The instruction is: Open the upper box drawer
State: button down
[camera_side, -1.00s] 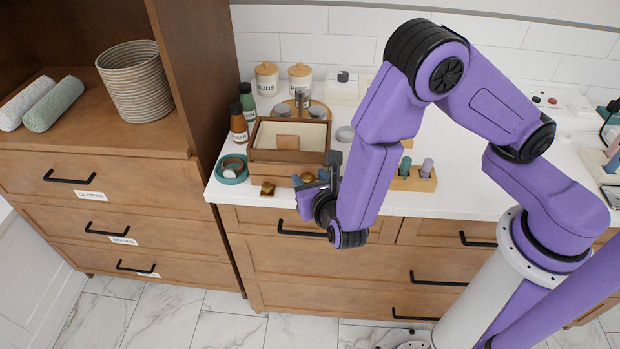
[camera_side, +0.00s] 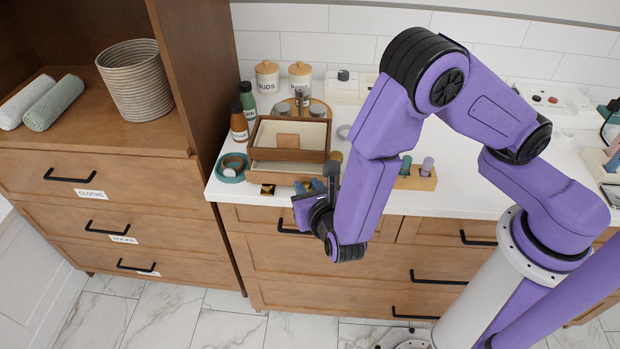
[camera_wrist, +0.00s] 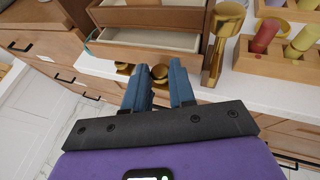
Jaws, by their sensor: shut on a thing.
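The brown wooden box (camera_side: 312,137) stands on the white counter, with a lidless, cream-lined top. Below it, the upper drawer (camera_side: 262,168) is partly out towards the front, showing its pale inside. In the wrist view the box (camera_wrist: 150,16) and the open upper drawer (camera_wrist: 112,36) are at the top. My gripper (camera_side: 318,186) is in front of the drawer at its right part. In the wrist view my gripper (camera_wrist: 160,70) has its blue fingers either side of a brass knob (camera_wrist: 160,71), shut on it. The fingers partly hide the drawer front.
A second brass knob (camera_side: 267,188) is at the left. A teal tape roll (camera_side: 231,168) and brown bottle (camera_side: 239,123) stand left of the box. A brass object (camera_wrist: 222,38) and wooden holder (camera_wrist: 275,62) are close to the right. Space before the counter is open.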

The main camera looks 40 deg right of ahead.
jog(key=s+a, duration=0.5)
jog(key=c, duration=1)
grip_release()
jog(key=v, duration=1.7)
jog(key=shift+s, duration=0.25)
